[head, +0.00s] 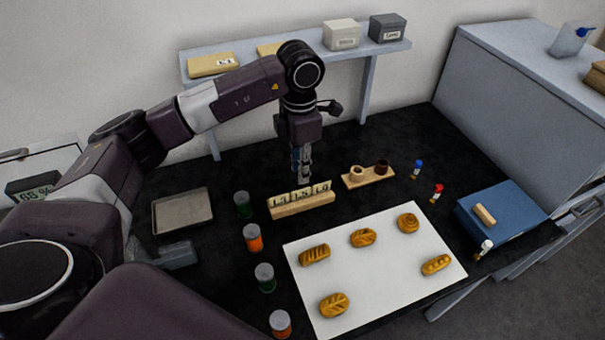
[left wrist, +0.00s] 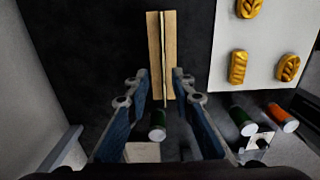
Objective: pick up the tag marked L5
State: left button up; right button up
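A light wooden rack (head: 303,208) holds a row of pale tags with dark marks near the middle of the black table. The middle tag (head: 301,195) seems to read L5, but the marks are small. My left gripper (head: 303,172) points down just behind the rack in the head view. In the left wrist view its fingers (left wrist: 160,82) are apart with nothing between the tips. The rack (left wrist: 154,55) shows there edge-on, in line with the gap, with the tags as a thin pale strip along it. My right gripper is not in view.
Several jars, including a green-banded one (head: 243,205), stand left of a white board (head: 385,300) with bread rolls. A wooden holder with cups (head: 368,177) is right of the rack. A grey tray (head: 182,211) lies left. A shelf (head: 385,50) stands behind.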

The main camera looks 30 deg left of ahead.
aim_at(301, 190)
pick_arm(q)
jog(key=f+p, duration=0.1)
jog(key=f, duration=0.1)
jog(key=f+p, duration=0.1)
jog(key=f, duration=0.1)
jog(key=f+p, duration=0.1)
jog(key=f, duration=0.1)
jog(key=shift+s+d+f, duration=0.25)
jog(key=shift+s+f, duration=0.05)
jog(key=shift+f, duration=0.5)
jog(key=shift+c, duration=0.2)
grip_shut()
